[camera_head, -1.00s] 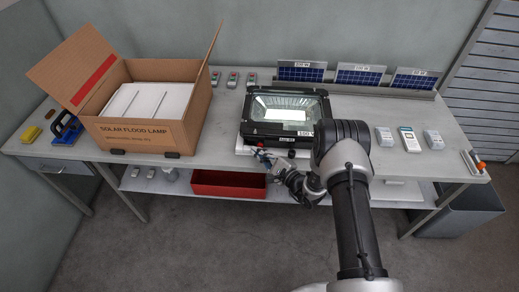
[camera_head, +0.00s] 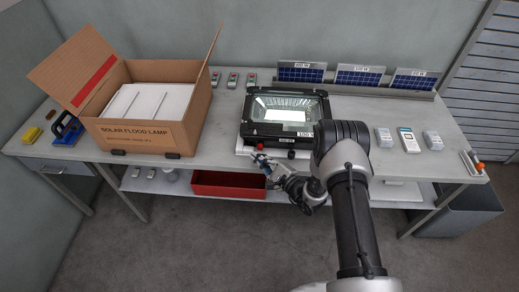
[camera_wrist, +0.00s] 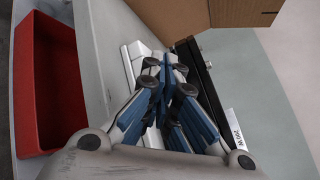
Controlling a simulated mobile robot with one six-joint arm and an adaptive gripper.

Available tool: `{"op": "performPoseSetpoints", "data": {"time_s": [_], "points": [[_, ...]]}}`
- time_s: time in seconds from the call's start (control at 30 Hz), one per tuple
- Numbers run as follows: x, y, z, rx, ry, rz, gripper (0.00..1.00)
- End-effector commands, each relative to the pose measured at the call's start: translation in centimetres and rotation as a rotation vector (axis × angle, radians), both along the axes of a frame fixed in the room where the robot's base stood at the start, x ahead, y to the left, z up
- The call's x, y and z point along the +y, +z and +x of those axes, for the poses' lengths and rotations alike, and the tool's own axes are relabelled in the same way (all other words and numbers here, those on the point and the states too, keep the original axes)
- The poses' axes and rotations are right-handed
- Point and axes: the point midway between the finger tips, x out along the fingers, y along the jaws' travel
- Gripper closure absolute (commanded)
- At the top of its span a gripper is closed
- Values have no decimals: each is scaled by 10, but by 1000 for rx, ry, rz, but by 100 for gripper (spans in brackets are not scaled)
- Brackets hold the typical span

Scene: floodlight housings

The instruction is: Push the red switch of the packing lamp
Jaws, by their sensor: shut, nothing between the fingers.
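The floodlight (camera_head: 285,117), with a black frame and glass front, sits on a pale base (camera_head: 243,150) on the workbench. A small red switch (camera_head: 260,146) shows at the front edge of the base, below the lamp's left half. My gripper (camera_head: 259,158) is shut and empty, just in front of and slightly below the red switch in the head view. A small gap seems to lie between them. In the wrist view my blue gripper fingers (camera_wrist: 166,78) are together near the pale base and the lamp's black edge (camera_wrist: 207,80). The red switch cannot be made out there.
A dark knob (camera_head: 291,154) sits right of the red switch. An open carton (camera_head: 150,135) stands on the left of the bench (camera_head: 222,140). A red bin (camera_head: 228,184) is on the shelf below. Solar panels (camera_head: 359,75) stand behind, and small devices (camera_head: 409,140) lie at right.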

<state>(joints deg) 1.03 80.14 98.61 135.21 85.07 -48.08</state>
Motion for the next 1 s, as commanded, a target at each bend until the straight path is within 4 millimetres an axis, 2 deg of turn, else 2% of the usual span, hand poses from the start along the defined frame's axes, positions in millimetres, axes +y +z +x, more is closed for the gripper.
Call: {"op": "performPoseSetpoints", "data": {"time_s": [0.17, 0.7, 1.0], "points": [[0, 0, -5, 2, 1, 0, 100], [2, 0, -56, 2, 0, -1, 100], [2, 0, -60, 1, 1, 0, 100]]}}
